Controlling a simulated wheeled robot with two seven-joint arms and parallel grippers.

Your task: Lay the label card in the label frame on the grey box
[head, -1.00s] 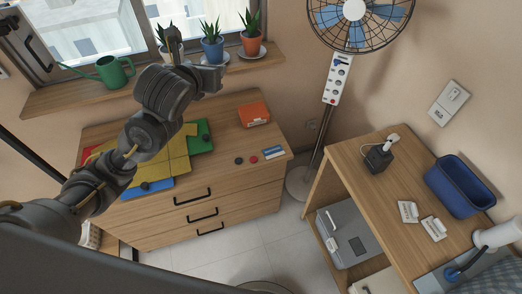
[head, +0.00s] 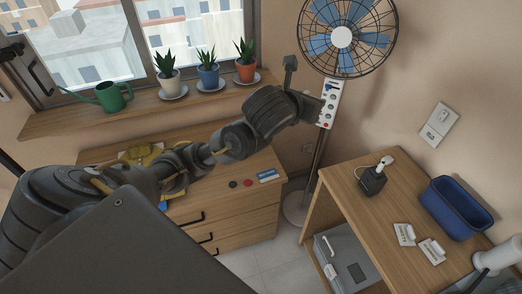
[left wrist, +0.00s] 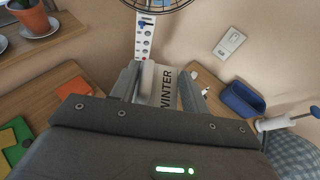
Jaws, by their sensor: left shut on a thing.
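My left gripper (head: 318,108) is raised in front of the fan's stand. In the left wrist view it is shut on a white label card (left wrist: 167,82) with the word WINTER in dark letters. The card is hard to make out in the head view. The grey box (head: 334,268) sits on the lower shelf of the desk at right, well below my gripper. On its top are a light handle-like bar and a dark rectangle, perhaps the label frame (head: 357,273). My right gripper is not in view.
The fan (head: 342,38) stands behind my gripper. Potted plants line the sill. Floor shows between dresser and desk.

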